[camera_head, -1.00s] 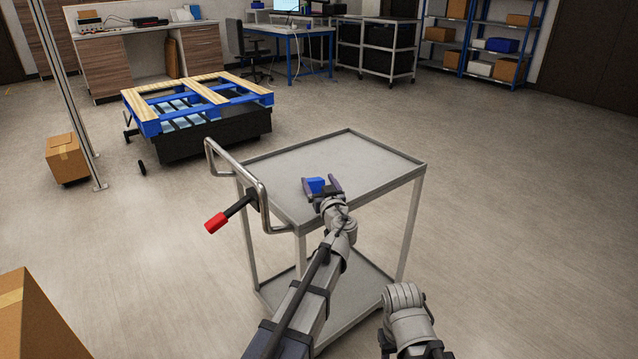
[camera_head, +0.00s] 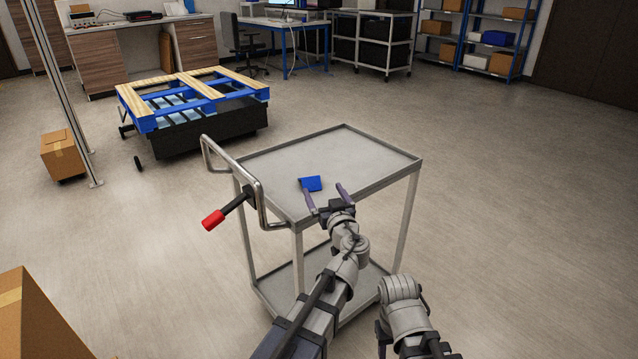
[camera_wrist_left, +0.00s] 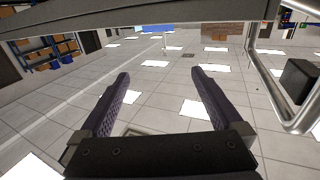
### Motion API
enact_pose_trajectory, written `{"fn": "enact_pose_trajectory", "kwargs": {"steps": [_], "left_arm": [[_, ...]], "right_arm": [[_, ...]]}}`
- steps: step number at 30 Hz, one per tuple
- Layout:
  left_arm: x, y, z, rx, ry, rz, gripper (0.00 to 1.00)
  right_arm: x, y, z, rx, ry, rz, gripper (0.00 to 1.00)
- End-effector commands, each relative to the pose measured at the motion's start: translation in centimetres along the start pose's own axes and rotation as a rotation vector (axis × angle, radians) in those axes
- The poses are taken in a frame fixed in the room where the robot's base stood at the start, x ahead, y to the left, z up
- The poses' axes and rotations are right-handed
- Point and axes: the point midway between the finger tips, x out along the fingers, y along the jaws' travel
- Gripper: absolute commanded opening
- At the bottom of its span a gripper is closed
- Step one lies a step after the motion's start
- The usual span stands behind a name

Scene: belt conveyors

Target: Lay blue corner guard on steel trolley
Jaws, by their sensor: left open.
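The blue corner guard (camera_head: 311,184) lies on the top shelf of the steel trolley (camera_head: 350,150), close to its near left part. My left gripper (camera_head: 325,194) is open at the trolley's near edge. Its two fingers are spread just on the near side of the guard, with nothing held between them. The open fingers also show empty in the left wrist view (camera_wrist_left: 165,95). Part of my right arm shows at the lower right in the head view, but its gripper does not show.
The trolley's handle (camera_head: 232,180) stands at its left, with a red-tipped lever (camera_head: 213,220). A cardboard box (camera_head: 35,315) is at the lower left. A blue and wooden pallet (camera_head: 190,95) stands behind. The floor right of the trolley is clear.

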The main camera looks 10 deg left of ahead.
Motion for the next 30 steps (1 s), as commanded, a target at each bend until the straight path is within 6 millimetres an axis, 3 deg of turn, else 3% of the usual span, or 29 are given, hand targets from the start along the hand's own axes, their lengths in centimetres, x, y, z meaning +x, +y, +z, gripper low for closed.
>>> {"fn": "enact_pose_trajectory", "kwargs": {"steps": [3,7,30], "left_arm": [[-1.7,0.0,0.0,0.000,0.000,0.002,1.00],[-2.5,-0.1,0.0,0.000,0.000,-0.001,1.00],[-2.7,0.0,0.0,0.000,0.000,-0.001,1.00]], "right_arm": [[0.0,0.0,0.0,0.000,0.000,0.000,0.50],[0.0,0.0,0.0,0.000,0.000,0.000,0.50],[0.0,0.0,0.0,0.000,0.000,0.000,0.50]]}}
